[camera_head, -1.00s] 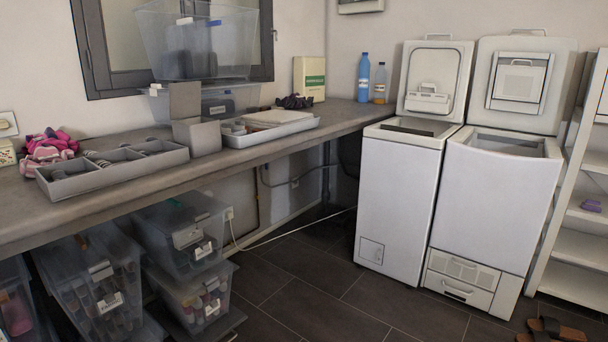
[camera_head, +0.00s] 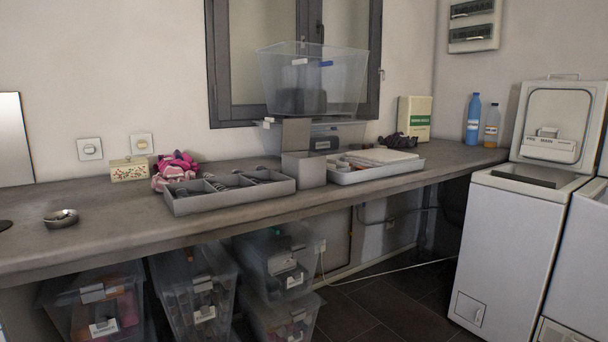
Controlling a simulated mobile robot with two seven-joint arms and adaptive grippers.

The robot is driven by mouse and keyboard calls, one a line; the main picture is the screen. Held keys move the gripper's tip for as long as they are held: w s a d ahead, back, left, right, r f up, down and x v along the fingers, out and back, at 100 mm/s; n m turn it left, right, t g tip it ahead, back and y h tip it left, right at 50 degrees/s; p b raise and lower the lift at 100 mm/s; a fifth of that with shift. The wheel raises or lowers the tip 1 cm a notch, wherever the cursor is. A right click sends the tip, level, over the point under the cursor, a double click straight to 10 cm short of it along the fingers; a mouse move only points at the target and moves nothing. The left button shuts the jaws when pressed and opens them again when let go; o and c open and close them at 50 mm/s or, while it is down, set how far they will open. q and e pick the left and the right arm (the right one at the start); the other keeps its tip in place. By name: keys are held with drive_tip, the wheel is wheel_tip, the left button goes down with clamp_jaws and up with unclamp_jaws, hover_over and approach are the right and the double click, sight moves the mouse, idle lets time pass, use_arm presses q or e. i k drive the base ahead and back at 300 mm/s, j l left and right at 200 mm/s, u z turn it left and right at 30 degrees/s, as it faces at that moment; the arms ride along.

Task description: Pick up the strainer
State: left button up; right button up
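A small round metal dish (camera_head: 61,217) lies on the grey counter (camera_head: 110,218) at the left. It may be the strainer, but it is too small to tell for sure. Nothing else in view is clearly a strainer. Neither of my grippers is in view.
A grey divided tray (camera_head: 232,201), a grey box (camera_head: 304,169) and a second tray (camera_head: 375,173) stand along the counter. Pink cloth (camera_head: 175,166) lies behind the divided tray. Clear bins (camera_head: 196,290) fill the space below. A toploader (camera_head: 507,250) stands right. Counter around the metal dish is clear.

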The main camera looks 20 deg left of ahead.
sight(63, 218)
drive_tip(key=u, duration=1.8)
drive_tip(key=i+j, duration=0.1)
drive_tip(key=j, duration=0.25)
drive_tip(key=i+j, duration=0.1)
drive_tip(key=j, duration=0.3)
drive_tip(key=j+u, duration=0.1)
drive_tip(key=j, duration=0.25)
drive_tip(key=i, duration=0.05)
